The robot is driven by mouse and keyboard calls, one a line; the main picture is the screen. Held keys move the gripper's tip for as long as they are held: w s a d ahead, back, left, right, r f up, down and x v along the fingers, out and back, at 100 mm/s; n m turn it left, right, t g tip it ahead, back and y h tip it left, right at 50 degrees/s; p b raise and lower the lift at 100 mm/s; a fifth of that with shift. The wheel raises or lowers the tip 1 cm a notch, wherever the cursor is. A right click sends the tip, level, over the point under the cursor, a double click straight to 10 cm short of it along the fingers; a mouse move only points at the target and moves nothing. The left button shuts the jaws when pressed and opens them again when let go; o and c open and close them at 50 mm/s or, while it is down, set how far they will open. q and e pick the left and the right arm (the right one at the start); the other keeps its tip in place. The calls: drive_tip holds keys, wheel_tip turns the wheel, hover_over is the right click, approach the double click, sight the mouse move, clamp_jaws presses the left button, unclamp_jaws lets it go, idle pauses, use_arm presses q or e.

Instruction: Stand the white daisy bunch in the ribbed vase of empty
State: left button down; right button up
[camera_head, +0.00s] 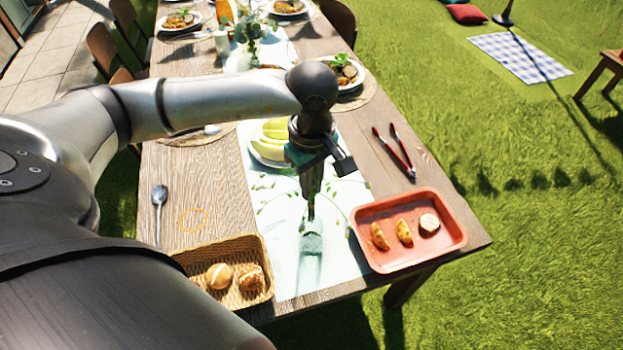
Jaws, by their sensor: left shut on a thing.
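My left gripper (311,214) points down over the pale table runner, shut on what looks like a thin-stemmed flower bunch. Fine green stems with small leaves and pale tips (346,231) spread around the fingers; white daisy heads are not clear, and some of this may be runner print. A small clear glass vase (311,244) stands on the runner just under the fingertips. Its ribs, its contents and whether the stems enter it cannot be told. My right gripper is not in view.
A red tray (386,259) with pastries stands right of the vase, a wicker basket (186,262) with rolls at left. A plate of yellow fruit (258,150) is behind the gripper. Red-handled tongs (398,156) and a spoon (159,206) lie on the wood. The runner's front is clear.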

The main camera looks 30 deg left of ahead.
sight(312, 219)
use_arm(q)
drive_tip(key=shift+f+b, duration=3.85)
drive_tip(key=shift+f, duration=0.3)
drive_tip(key=c, duration=0.8)
unclamp_jaws()
drive_tip(key=shift+o, duration=0.2)
wheel_tip(312, 219, up, 15)
drive_tip(key=shift+r+p, duration=0.15)
drive_tip(key=shift+p, duration=0.55)
